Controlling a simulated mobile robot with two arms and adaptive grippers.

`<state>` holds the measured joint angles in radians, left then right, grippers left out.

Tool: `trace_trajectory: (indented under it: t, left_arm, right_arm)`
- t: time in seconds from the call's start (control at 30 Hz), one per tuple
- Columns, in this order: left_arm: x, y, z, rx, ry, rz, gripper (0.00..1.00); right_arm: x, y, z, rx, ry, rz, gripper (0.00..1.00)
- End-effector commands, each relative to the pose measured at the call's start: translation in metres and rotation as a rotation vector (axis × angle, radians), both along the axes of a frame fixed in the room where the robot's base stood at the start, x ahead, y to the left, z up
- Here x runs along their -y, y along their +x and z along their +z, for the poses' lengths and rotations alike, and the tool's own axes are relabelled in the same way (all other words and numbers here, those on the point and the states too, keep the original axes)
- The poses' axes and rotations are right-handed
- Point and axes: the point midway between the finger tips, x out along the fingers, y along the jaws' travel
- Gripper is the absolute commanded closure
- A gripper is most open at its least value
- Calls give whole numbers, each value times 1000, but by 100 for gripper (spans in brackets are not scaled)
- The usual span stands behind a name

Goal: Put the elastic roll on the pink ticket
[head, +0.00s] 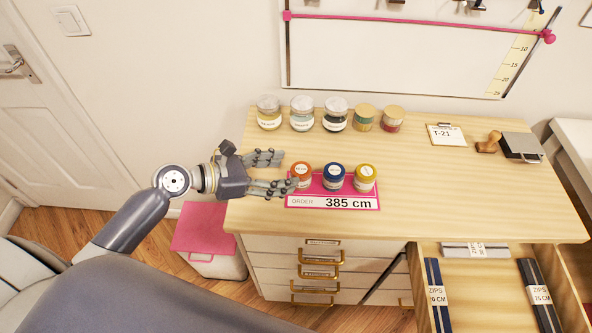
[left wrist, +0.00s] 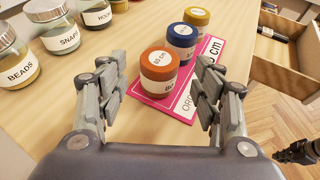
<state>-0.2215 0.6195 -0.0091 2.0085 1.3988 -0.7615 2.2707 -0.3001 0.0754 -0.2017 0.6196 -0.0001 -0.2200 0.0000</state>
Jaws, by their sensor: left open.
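The pink ticket (head: 317,185), with a white strip reading ORDER 385 cm, lies near the table's front left. Three rolls stand on it in a row: an orange one (head: 301,176), a blue one (head: 334,177) and a yellow one (head: 365,178). My left gripper (head: 285,172) is open at the ticket's left end. In the left wrist view its fingers (left wrist: 163,92) are on either side of the orange roll (left wrist: 158,76), apart from it. A dark part at that view's lower right looks like my right gripper (left wrist: 300,151); its jaws are unclear.
Several jars (head: 302,121) stand along the back left of the table (head: 440,190). A T-21 card (head: 445,134), a wooden stamp (head: 488,143) and a dark box (head: 521,146) are at the back right. An open drawer (head: 490,290) holds zip packs. The table's middle is clear.

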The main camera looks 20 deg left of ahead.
Motion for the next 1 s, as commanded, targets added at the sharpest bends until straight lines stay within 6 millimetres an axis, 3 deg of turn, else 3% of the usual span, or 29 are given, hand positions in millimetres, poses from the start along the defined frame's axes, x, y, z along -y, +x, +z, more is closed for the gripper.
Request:
trace_trajectory:
  t: [0.2,0.37,1.0]
  left_arm:
    - [-26,-24,12,-2,1,0,40]
    - [-36,-33,19,-1,1,0,40]
    - [-39,-36,22,1,-1,0,40]
  right_arm:
    - [2,0,-5,-1,-2,1,100]
    - [5,0,-6,0,-5,1,100]
    - [6,0,-7,1,-7,-1,100]
